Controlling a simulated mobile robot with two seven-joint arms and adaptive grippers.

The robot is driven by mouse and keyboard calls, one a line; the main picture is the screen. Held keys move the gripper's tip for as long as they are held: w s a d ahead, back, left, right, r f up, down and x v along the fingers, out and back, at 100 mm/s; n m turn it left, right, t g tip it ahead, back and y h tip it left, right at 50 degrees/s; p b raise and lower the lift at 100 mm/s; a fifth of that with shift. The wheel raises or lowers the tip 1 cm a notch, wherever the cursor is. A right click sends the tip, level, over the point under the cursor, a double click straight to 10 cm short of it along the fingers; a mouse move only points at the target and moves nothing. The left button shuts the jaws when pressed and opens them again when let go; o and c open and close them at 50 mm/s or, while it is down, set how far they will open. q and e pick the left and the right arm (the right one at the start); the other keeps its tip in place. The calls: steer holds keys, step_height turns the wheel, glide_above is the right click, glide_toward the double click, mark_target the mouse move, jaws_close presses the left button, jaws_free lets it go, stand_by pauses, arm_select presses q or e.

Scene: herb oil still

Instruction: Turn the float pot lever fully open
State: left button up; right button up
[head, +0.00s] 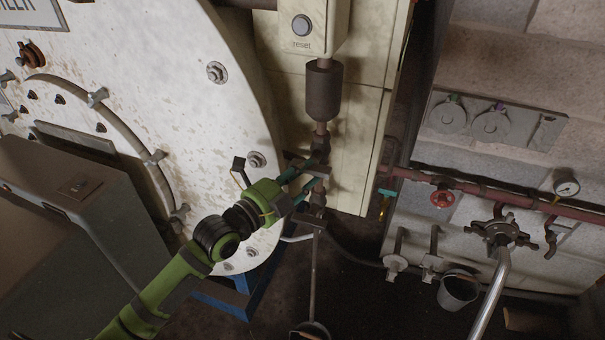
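The float pot (323,92) is a dark cylinder on a vertical pipe below the reset box. A valve (320,146) sits on the pipe beneath it, with a dark flat lever (304,162) beside it. My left gripper (308,182) reaches in from the lower left, its teal fingers right at the pipe just below the valve. The fingers look apart, one above the other. They cover part of the lever and pipe, so I cannot tell whether they touch or hold the lever. My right gripper is out of view.
A reset button (301,25) is above the pot. The large round boiler front (150,110) stands close on the left. A red handwheel (442,198), a red pipe (480,193), a gauge (567,188) and a bucket (458,290) are on the right. Dark floor lies below.

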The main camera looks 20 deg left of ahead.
arm_select(q)
jaws_close()
steer(key=n+t+y+b, duration=0.1)
steer(key=n+t+y, duration=0.1)
steer(key=n, duration=0.5)
steer(key=d+n+t+y+b, duration=0.1)
steer(key=n+t+y, duration=0.1)
steer(key=n, duration=0.6)
steer(key=n+t+y+b, duration=0.1)
steer(key=n+t+y, duration=0.1)
steer(key=n, duration=0.5)
steer(key=shift+d+n+y, duration=0.15)
steer(key=shift+n+y, duration=0.15)
steer(key=shift+n, duration=0.3)
steer(key=o, duration=0.6)
jaws_free()
steer(key=shift+o, duration=0.3)
steer(key=shift+f, duration=0.1)
